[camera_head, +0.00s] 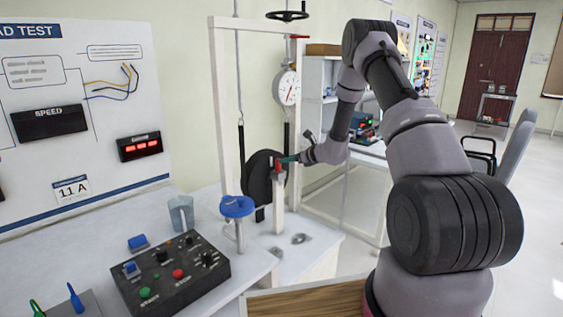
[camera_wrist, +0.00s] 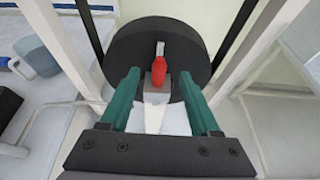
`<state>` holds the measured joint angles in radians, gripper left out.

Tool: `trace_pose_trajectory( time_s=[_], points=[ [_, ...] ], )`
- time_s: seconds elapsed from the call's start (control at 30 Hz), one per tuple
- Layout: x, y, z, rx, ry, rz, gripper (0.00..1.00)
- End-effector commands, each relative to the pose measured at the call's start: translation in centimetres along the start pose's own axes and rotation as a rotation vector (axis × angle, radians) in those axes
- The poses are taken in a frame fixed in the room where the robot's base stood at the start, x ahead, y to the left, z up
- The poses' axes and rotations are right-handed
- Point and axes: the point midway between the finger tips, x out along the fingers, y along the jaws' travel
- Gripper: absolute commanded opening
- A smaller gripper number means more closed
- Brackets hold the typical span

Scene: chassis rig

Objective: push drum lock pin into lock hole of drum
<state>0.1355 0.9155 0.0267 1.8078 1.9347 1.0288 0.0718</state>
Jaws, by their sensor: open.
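The drum (camera_head: 259,178) is a black disc hung in a white frame, with a dark belt around it. It fills the upper middle of the wrist view (camera_wrist: 128,50). The lock pin has a red handle (camera_wrist: 159,63) and sits in a grey block on a white post in front of the drum. The red handle also shows small in the head view (camera_head: 278,166). A pale slot-like mark (camera_wrist: 160,48) shows on the drum face just above the handle. My gripper (camera_wrist: 157,78) is open, its green fingers either side of the handle with gaps. Whether the pin enters the hole is hidden.
White frame posts (camera_head: 221,110) stand beside the drum, with a dial gauge (camera_head: 288,88) above. A blue-topped stand (camera_head: 238,207), a cup (camera_head: 181,214) and a black control box (camera_head: 170,272) are on the bench to the left.

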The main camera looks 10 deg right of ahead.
Motion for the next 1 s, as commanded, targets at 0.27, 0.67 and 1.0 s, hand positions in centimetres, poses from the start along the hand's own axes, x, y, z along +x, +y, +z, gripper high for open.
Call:
trace_pose_trajectory(
  time_s=[0.27, 0.67, 1.0],
  points=[
    [-3.6, 0.0, 0.0, 0.000, 0.000, -0.001, 0.63],
    [-4.0, 0.1, 0.1, -0.003, 0.000, 0.002, 0.63],
    [-9.8, 7.1, 10.6, -0.350, -0.006, 0.190, 0.63]
  ],
)
